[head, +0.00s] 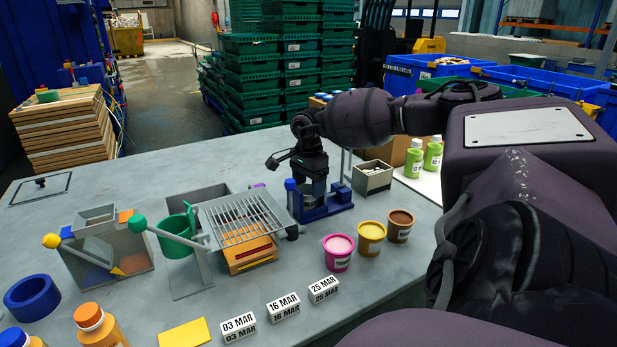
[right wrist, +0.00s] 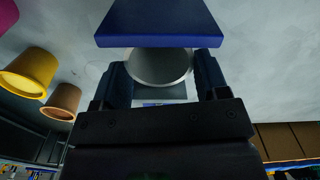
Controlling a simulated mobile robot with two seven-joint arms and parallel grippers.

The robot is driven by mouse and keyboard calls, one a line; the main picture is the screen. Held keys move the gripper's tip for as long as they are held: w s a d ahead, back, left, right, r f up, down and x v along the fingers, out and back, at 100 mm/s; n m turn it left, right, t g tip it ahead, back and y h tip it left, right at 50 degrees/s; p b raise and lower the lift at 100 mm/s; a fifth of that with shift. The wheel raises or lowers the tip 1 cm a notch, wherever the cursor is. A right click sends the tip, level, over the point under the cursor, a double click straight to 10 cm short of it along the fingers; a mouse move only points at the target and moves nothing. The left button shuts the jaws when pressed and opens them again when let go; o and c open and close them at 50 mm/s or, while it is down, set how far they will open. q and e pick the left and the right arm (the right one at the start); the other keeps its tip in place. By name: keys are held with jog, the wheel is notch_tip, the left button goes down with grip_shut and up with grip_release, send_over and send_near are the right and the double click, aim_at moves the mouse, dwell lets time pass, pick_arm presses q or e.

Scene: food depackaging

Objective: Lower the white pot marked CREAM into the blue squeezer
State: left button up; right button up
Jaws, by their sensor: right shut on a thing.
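The blue squeezer (head: 328,209) stands on the grey table right of centre, with a low blue base and upright blue parts. Its blue plate (right wrist: 160,22) also shows at the top of the right wrist view. My right gripper (head: 313,184) points down over the squeezer. In the right wrist view its two fingers are shut on a pale round pot (right wrist: 160,68), close to the blue plate. The CREAM mark is not readable, and the gripper and squeezer mostly hide the pot in the head view. I cannot tell whether it touches the squeezer. My left gripper is out of view.
Pink (head: 338,253), yellow (head: 371,238) and brown (head: 400,226) pots stand in front of the squeezer. A slatted grey rack (head: 243,218) is close on its left. A grey box (head: 372,178) stands behind right. White date blocks (head: 283,307) line the front.

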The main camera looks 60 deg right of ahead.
jog(key=shift+f, duration=0.1)
jog(key=o, duration=1.1)
jog(key=shift+o, duration=0.2)
